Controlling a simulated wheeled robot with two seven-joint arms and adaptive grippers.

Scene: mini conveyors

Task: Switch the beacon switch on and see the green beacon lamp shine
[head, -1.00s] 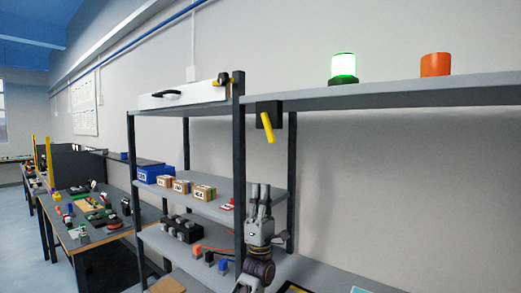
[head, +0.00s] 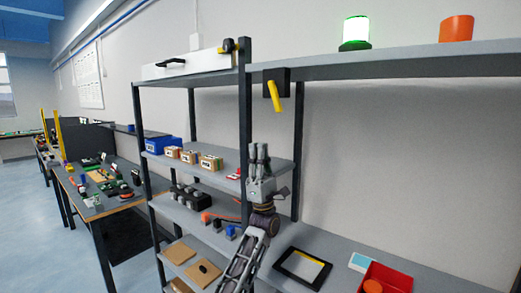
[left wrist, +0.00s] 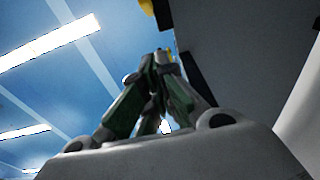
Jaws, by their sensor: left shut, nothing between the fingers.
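The green beacon lamp (head: 356,32) stands on the upper right shelf, glowing bright whitish green above a dark base. The beacon switch is a black box (head: 283,74) under that shelf's front edge. Its yellow lever (head: 274,95) hangs downward, slightly tilted. My left gripper (head: 258,148) points up below and slightly left of the lever, apart from it in the picture. It is shut and empty. In the left wrist view its fingers (left wrist: 160,58) come together, with a yellow part (left wrist: 147,6), possibly the lever, at the top edge. My right gripper is not in view.
An orange lamp (head: 457,29) stands right of the green one. The shelf edge (head: 400,58) overhangs the switch, and a dark post (head: 245,115) rises just left of it. The lower counter holds a black-framed panel (head: 302,267) and a red bin (head: 388,277).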

